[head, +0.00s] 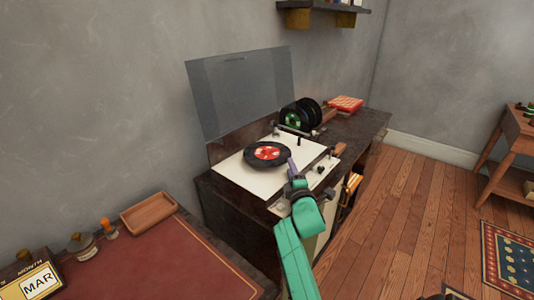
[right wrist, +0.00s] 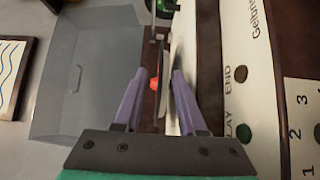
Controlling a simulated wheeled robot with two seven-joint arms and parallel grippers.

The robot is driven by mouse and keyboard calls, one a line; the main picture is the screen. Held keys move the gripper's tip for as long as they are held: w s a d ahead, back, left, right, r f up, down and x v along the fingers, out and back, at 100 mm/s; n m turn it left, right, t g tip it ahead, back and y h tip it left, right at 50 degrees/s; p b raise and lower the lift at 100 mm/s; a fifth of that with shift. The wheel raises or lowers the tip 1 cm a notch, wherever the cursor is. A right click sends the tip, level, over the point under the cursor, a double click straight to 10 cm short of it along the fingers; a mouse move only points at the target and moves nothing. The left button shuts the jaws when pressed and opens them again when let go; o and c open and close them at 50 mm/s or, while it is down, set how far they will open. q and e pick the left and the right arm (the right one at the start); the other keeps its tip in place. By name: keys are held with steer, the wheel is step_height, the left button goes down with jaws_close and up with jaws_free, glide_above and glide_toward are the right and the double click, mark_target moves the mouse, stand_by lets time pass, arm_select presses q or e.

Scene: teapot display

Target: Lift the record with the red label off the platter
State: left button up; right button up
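My right gripper (head: 292,165) is low over the deck at the record's near right edge. In the right wrist view its two purple fingers (right wrist: 158,78) are apart, one on either side of a thin edge-on shape with a small red spot (right wrist: 154,84). I cannot tell whether either finger touches the record. The platter is mostly hidden under the record. My left gripper is not in view.
A clear lid (head: 240,90) stands raised behind the deck. The deck has control knobs and printed buttons (right wrist: 242,133). A red-topped desk (head: 150,255) with a wooden tray (head: 148,213) is at the left.

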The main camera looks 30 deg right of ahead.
steer(key=x, duration=0.4)
steer(key=shift+f, duration=0.1)
steer(key=shift+s+a, duration=0.1)
steer(key=shift+s, duration=0.05)
jaws_close()
stand_by(1.0)
